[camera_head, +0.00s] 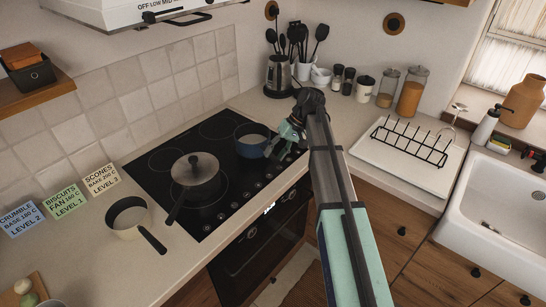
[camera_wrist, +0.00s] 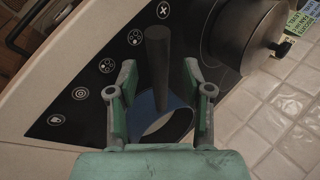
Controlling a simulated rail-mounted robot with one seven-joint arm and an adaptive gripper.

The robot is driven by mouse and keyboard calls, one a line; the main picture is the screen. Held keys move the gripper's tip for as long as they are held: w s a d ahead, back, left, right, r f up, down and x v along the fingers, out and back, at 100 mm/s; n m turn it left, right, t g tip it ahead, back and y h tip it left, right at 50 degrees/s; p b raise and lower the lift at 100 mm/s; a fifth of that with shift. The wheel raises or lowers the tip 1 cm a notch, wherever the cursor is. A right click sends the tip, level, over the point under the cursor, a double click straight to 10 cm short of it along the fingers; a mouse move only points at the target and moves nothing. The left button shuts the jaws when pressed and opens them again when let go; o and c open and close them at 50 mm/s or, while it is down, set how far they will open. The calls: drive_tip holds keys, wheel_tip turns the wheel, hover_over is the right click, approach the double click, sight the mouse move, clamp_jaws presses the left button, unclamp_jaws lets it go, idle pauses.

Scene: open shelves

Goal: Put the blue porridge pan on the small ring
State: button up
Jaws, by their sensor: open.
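The blue porridge pan (camera_head: 249,146) stands toward the right end of the black glass hob (camera_head: 147,164). My gripper (camera_head: 285,143) is at the pan's right side in the head view and hides its handle there. In the wrist view the pan's blue body (camera_wrist: 150,103) and its dark handle (camera_wrist: 157,70) show between the two fingers of my gripper (camera_wrist: 160,72). The fingers are open, with a gap on both sides of the handle. A ring outline (camera_head: 216,121) shows bare at the back of the hob. The pan and arm partly hide the hob's right end.
A lidded dark pan (camera_head: 196,174) stands on the hob to the left, its handle pointing forward. A cream pan (camera_head: 128,218) sits on the worktop left of the hob. A utensil pot and kettle (camera_head: 278,76) stand behind; a black rack (camera_head: 410,143) stands right.

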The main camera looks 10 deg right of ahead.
drive_tip(key=v, duration=1)
drive_tip(key=s+d+f+m+h, duration=0.1)
drive_tip(key=s+d+f+m, duration=0.15)
drive_tip(key=f, duration=0.65)
drive_tip(key=s+d+f+m+h, duration=0.15)
drive_tip(key=d+f, duration=0.25)
drive_tip(key=f, duration=0.5)
drive_tip(key=s+a+f+g+h+b, duration=0.1)
drive_tip(key=s+a+f, duration=0.2)
drive_tip(key=s+f, duration=1.2)
drive_tip(key=s+a+f+g+h+b, duration=0.1)
drive_tip(key=s+a+f+g, duration=0.1)
drive_tip(key=s+f, duration=1.3)
drive_tip(key=shift+s+a+f+g, duration=0.3)
drive_tip(key=shift+a+f, duration=0.3)
drive_tip(key=shift+f, duration=0.25)
drive_tip(key=shift+o, duration=0.2)
drive_tip(key=s+f+g+h, duration=0.1)
drive_tip(key=s+f, duration=0.2)
drive_tip(key=s, duration=0.7)
drive_tip(key=s+f+n+h+b, duration=0.1)
drive_tip(key=s+f, duration=0.2)
drive_tip(key=s, duration=0.7)
drive_tip(key=shift+g, duration=0.4)
drive_tip(key=shift+w, duration=0.1)
